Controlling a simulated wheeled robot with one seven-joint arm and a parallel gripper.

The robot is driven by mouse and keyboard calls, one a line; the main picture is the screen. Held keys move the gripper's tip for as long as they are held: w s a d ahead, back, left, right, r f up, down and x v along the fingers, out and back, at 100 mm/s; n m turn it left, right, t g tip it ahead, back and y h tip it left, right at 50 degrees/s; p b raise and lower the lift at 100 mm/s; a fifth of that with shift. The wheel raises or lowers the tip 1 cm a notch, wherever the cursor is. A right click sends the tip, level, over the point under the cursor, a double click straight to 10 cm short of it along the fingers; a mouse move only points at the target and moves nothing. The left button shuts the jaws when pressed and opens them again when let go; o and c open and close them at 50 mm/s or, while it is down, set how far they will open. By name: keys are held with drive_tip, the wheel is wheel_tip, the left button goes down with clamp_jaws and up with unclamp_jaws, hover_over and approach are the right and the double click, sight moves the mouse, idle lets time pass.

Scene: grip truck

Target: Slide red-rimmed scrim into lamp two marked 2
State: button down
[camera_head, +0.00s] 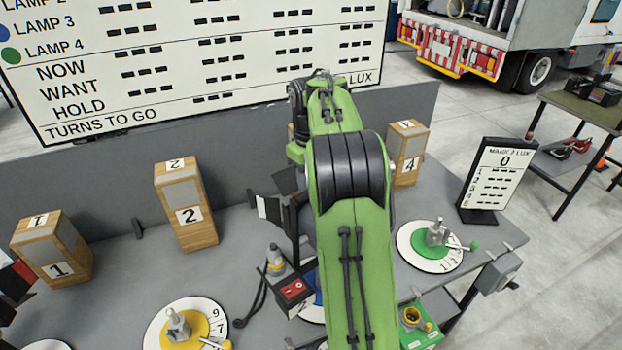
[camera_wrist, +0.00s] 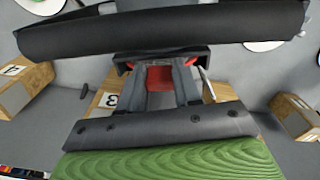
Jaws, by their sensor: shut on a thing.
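Lamp two (camera_head: 203,233) is an upright wooden box with a pale panel and a 2 on its front and top. It stands left of my arm in the head view, and a wooden lamp at the right of the wrist view (camera_wrist: 297,118) looks like it. My gripper (camera_wrist: 160,78) is shut on a red piece (camera_wrist: 158,78) between its fingers, which appears to be the red-rimmed scrim. Most of the scrim is hidden by the fingers and the wrist. In the head view the arm hides the fingertips. The gripper is apart from lamp two, to its right.
Lamp 1 (camera_head: 52,250) stands left and lamp 4 (camera_head: 406,155) right. Lamp 3 (camera_wrist: 107,99) is near the gripper. Yellow (camera_head: 188,325) and green (camera_head: 432,245) dials, a red-topped black box (camera_head: 293,291) and a small lux sign (camera_head: 493,180) stand on the grey bench.

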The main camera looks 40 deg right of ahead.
drive_tip(key=shift+f+b, duration=0.45)
drive_tip(key=shift+f, duration=0.3)
drive_tip(key=c, duration=0.7)
unclamp_jaws()
drive_tip(key=shift+o, duration=0.4)
drive_tip(key=shift+o, duration=1.1)
wheel_tip(320, 180, up, 6)
drive_tip(key=p, duration=0.6)
drive_tip(key=shift+r, duration=0.15)
